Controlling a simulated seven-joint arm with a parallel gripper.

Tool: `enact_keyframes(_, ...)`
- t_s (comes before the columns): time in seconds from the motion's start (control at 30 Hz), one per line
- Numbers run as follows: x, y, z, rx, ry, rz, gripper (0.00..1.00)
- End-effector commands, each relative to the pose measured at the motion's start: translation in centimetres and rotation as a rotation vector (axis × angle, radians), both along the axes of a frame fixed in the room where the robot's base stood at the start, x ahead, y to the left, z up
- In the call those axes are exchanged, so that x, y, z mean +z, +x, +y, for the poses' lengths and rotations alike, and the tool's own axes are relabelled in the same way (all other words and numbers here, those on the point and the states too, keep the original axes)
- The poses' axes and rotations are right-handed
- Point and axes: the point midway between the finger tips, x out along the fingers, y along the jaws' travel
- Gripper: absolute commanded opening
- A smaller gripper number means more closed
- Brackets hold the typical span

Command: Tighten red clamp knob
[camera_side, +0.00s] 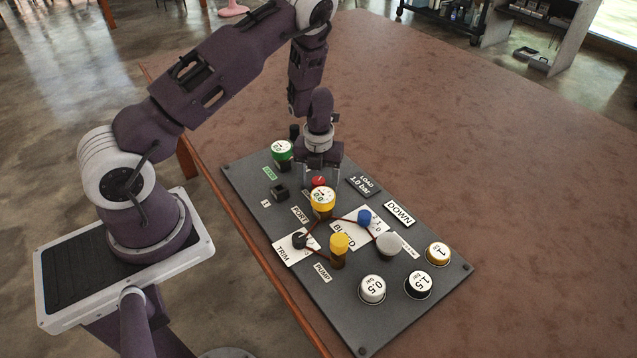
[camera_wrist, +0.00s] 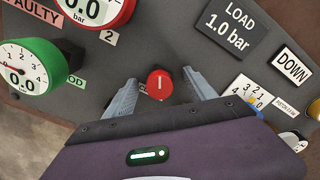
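The red clamp knob (camera_wrist: 160,84) is a small round cap with a white line on top, standing on the dark panel (camera_side: 240,180). In the wrist view it lies between the two fingers of my gripper (camera_wrist: 162,79), with a gap showing on each side. My gripper is open and points down at the knob. In the side view the knob (camera_side: 318,181) shows under my gripper (camera_side: 320,176), partly behind the yellow gauge (camera_side: 323,197). Whether the fingertips are level with the knob is hard to tell.
A green gauge (camera_wrist: 27,68) and a red gauge (camera_wrist: 95,8) stand near the knob. A LOAD 1.0 bar plate (camera_wrist: 233,27) lies to the right. A yellow knob (camera_side: 340,243), blue knob (camera_side: 364,216) and several round weights (camera_side: 372,288) occupy the panel's nearer part.

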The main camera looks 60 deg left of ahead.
Motion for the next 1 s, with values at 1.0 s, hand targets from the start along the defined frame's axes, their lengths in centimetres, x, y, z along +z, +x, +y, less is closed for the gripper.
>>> enact_keyframes(1.0,7.0,0.0,0.0,0.006,0.0,0.0,0.66)
